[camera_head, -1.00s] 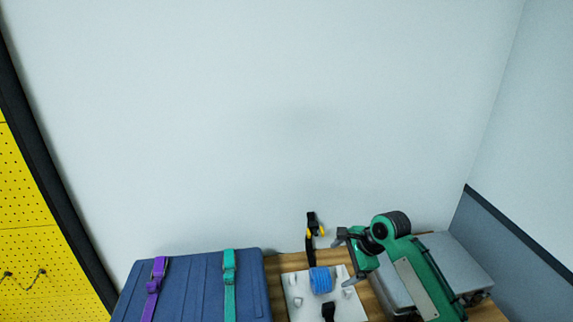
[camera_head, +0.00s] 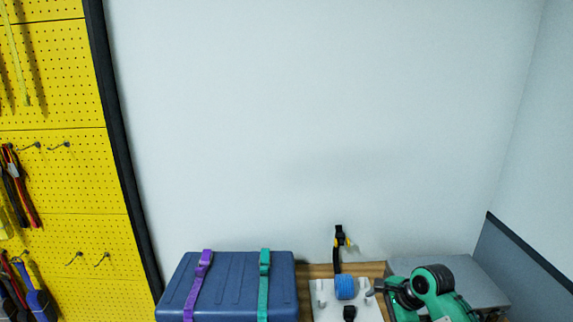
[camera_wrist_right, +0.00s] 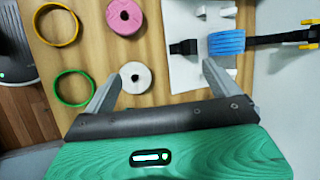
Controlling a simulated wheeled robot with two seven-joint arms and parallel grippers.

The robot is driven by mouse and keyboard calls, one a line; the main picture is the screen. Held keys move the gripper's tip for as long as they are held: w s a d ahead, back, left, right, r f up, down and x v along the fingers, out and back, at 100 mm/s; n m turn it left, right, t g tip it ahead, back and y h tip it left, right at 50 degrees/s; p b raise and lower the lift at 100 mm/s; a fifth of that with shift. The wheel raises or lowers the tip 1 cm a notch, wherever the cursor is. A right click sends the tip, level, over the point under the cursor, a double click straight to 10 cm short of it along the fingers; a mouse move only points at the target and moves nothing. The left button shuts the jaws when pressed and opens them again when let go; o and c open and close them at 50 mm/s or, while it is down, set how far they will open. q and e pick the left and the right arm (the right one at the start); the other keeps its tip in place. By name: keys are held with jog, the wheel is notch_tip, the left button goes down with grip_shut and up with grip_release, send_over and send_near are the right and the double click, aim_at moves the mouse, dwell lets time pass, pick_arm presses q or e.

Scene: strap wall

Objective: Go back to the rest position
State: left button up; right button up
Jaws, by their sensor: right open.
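My right gripper (camera_wrist_right: 160,84) is open, with its two grey fingers spread and nothing between them in the right wrist view. It hangs over the wooden table (camera_wrist_right: 65,28). In the head view my green right arm is at the lower right, and its gripper (camera_head: 380,286) is beside the white board (camera_head: 330,311). The board carries a blue coiled strap (camera_head: 345,288), which also shows in the wrist view (camera_wrist_right: 226,42). My left gripper is not in view.
A blue case (camera_head: 232,285) with a purple strap (camera_head: 198,283) and a teal strap (camera_head: 264,283) stands left of the board. A grey box (camera_head: 470,280) is behind my right arm. Pink (camera_wrist_right: 124,17) and white (camera_wrist_right: 135,77) rolls, yellow (camera_wrist_right: 57,25) and green (camera_wrist_right: 74,87) rings lie near the gripper.

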jog(key=s+a+f+n, duration=0.1)
jog(key=s+f+n, duration=0.2)
jog(key=s, duration=0.2)
jog(key=s+a+f+n+h, duration=0.1)
jog(key=s+f+n, duration=0.2)
jog(key=s, duration=0.2)
jog(key=s+a+f+n, duration=0.1)
jog(key=s+f+n, duration=0.1)
jog(key=s, duration=0.3)
jog(key=shift+a+f+n+h, duration=0.1)
jog(key=shift+f+n+h, duration=0.2)
jog(key=shift+f+n, duration=0.15)
jog(key=s+d+r+n+h, duration=0.1)
jog(key=s+n, duration=0.4)
jog(key=s, duration=0.5)
jog(key=s+d+r+n+h, duration=0.1)
jog(key=s+d+n+h, duration=0.1)
jog(key=s+n, duration=0.5)
notch_tip(320, 180, down, 33)
jog(key=s+m+g, duration=0.2)
jog(key=s, duration=0.1)
jog(key=s+d+f, duration=0.2)
jog(key=s+f, duration=1.6)
jog(key=shift+s+d+f+g, duration=0.2)
jog(key=shift+s+d+g, duration=0.05)
jog(key=shift+d+g, duration=0.15)
